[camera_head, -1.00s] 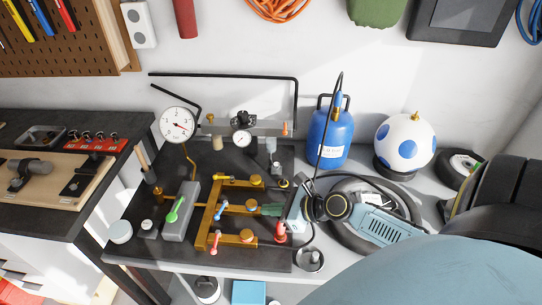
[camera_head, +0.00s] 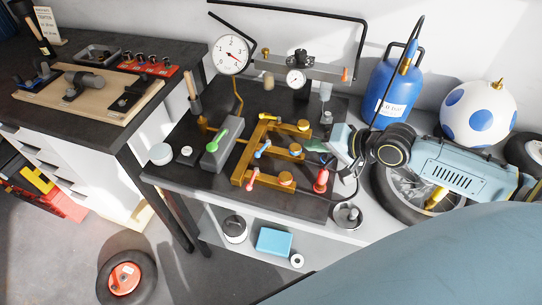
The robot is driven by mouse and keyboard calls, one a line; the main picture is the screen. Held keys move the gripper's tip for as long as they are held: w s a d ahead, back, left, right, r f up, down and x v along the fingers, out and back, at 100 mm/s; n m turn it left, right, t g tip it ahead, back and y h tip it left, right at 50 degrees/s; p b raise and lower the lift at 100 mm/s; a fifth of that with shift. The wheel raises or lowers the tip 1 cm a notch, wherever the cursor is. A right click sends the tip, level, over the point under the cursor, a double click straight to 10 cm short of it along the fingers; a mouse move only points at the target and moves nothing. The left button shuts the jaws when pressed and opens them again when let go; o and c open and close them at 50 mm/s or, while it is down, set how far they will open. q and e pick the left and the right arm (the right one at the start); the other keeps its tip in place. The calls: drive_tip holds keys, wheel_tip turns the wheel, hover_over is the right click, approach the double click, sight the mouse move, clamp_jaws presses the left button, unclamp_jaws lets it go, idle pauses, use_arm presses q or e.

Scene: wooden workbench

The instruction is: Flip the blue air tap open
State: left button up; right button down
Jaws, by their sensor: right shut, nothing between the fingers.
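A brass pipe manifold (camera_head: 244,164) lies on the dark bench mat with several branches. The blue tap (camera_head: 263,149) is on its middle branch, between a yellow tap (camera_head: 266,117) and a red tap (camera_head: 253,178). The blue handle slants across its branch; I cannot tell its exact setting. My right gripper (camera_head: 314,146) comes in from the right, with teal fingers shut and empty. It is near the right end of the middle branch, apart from the blue handle. My left gripper is not in view.
A green lever (camera_head: 212,143) on a grey block stands left of the manifold. A red bottle-like item (camera_head: 321,181) stands close under my right gripper. Gauges (camera_head: 231,55) and a black pipe frame stand behind. A blue gas cylinder (camera_head: 390,92) and a spotted ball-shaped tank (camera_head: 478,112) are at right.

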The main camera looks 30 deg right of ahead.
drive_tip(key=n+b, duration=0.1)
drive_tip(key=n, duration=0.3)
drive_tip(key=a+n+b, duration=0.1)
drive_tip(key=n, duration=0.4)
drive_tip(key=s+a+n+b, duration=0.1)
drive_tip(key=n, duration=0.3)
drive_tip(key=shift+r+n, duration=0.25)
drive_tip(key=shift+n, duration=0.05)
drive_tip(key=shift+w, duration=0.15)
drive_tip(key=b, duration=0.3)
approach(262, 150)
drive_tip(key=x, duration=0.6)
drive_tip(key=shift+w+a+f, duration=0.1)
drive_tip(key=shift+w+f, duration=0.15)
drive_tip(key=shift+f, duration=0.05)
